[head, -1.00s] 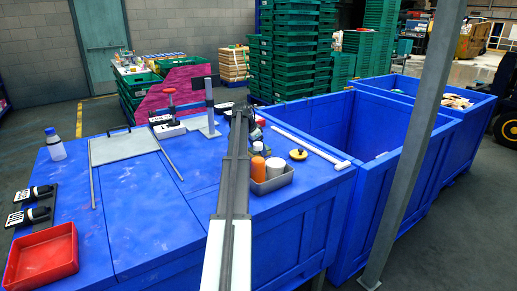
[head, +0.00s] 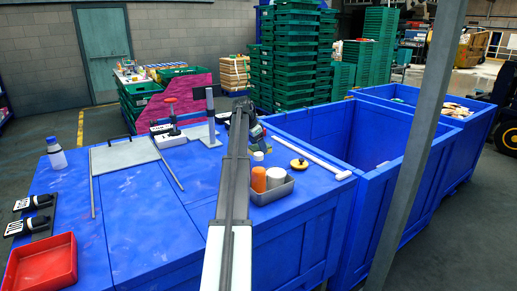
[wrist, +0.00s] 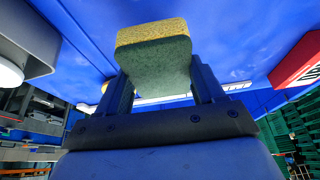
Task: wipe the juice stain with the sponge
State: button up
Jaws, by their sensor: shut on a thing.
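A sponge (wrist: 153,62) with a yellow layer and a dark green layer is between the two fingers of my gripper (wrist: 161,82) in the wrist view. My gripper is shut on it. The blue tabletop (wrist: 225,40) shows behind the sponge; I cannot tell whether they touch. In the head view my arm reaches to the back right of the blue table (head: 150,215), and the sponge is hidden there. Pale smears show on the table, but I cannot pick out the juice stain clearly.
A metal tray with orange and white containers (head: 272,192) stands right of my arm, near a yellow-topped item (head: 299,164). A red tray (head: 42,262), bottle (head: 57,155) and grey board (head: 124,154) are on the left. A metal stand (head: 210,122) is at the back. Blue bins (head: 335,125) adjoin the right.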

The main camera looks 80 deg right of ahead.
jog(key=shift+r, duration=0.1)
jog(key=shift+r, duration=1.45)
